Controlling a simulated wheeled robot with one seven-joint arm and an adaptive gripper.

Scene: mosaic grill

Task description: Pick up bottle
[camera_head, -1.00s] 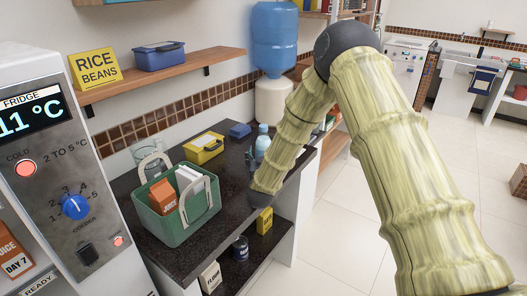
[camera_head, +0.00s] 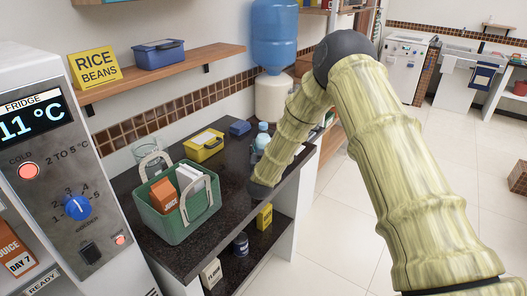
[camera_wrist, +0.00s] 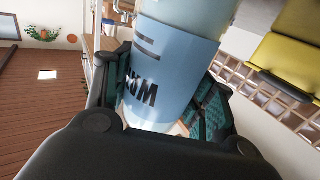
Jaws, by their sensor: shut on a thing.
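The bottle is pale blue with a blue label and dark lettering. It fills the middle of the wrist view (camera_wrist: 172,62), between the teal-padded fingers of my gripper (camera_wrist: 160,100). My gripper is shut on it, with a pad on each side of the label. In the head view the bottle (camera_head: 262,139) shows at the dark counter, behind my arm, with its cap and upper part visible. My arm hides its lower part and most of my gripper there, so I cannot tell whether its base touches the counter.
A green basket (camera_head: 165,224) with cartons stands on the dark counter (camera_head: 232,205), left of my arm. A yellow box (camera_head: 204,147), a small blue box (camera_head: 240,127) and a glass jug (camera_head: 147,153) stand farther back. A wooden shelf (camera_head: 200,70) is above.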

